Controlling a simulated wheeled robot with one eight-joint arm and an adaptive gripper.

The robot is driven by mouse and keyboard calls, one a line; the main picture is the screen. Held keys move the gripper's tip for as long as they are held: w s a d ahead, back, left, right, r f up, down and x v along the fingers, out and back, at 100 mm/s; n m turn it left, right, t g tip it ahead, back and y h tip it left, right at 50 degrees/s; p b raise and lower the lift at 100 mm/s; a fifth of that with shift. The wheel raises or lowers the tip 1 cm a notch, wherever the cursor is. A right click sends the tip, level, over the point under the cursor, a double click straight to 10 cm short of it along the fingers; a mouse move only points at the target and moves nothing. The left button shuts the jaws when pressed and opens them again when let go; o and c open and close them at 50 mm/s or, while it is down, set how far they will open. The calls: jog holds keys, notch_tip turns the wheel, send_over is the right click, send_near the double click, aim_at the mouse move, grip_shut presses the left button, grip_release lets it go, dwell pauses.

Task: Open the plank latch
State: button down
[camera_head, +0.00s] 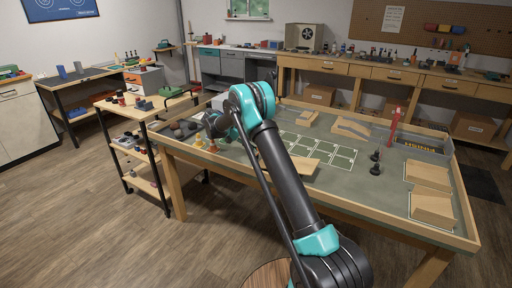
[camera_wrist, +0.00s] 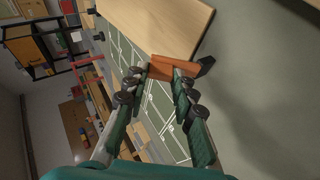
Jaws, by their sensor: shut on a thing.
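The plank (camera_wrist: 160,25) is a pale wooden board at the top of the wrist view. It also shows on the table in the head view (camera_head: 297,168), partly behind my arm. An orange-brown piece, which looks like the plank latch (camera_wrist: 176,70), lies beside the plank's edge, with a dark part at its right end. My gripper (camera_wrist: 161,76) is shut on this latch, one fingertip at each side. I cannot tell whether the latch touches the plank. In the head view my arm hides the latch and the fingertips.
The table (camera_head: 463,243) has a raised wooden rim and a mat with white-outlined panels (camera_head: 335,157). Wooden ramps (camera_head: 432,208) stand at the right, a red post (camera_head: 395,125) behind. Dark knobbed pieces (camera_head: 375,168) stand right of the plank. A shelf cart (camera_head: 135,150) adjoins the left side.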

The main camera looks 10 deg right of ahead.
dwell(0.4)
jog(key=c, duration=1.2)
grip_release()
notch_tip(320, 180, up, 10)
jog(key=shift+f, duration=0.1)
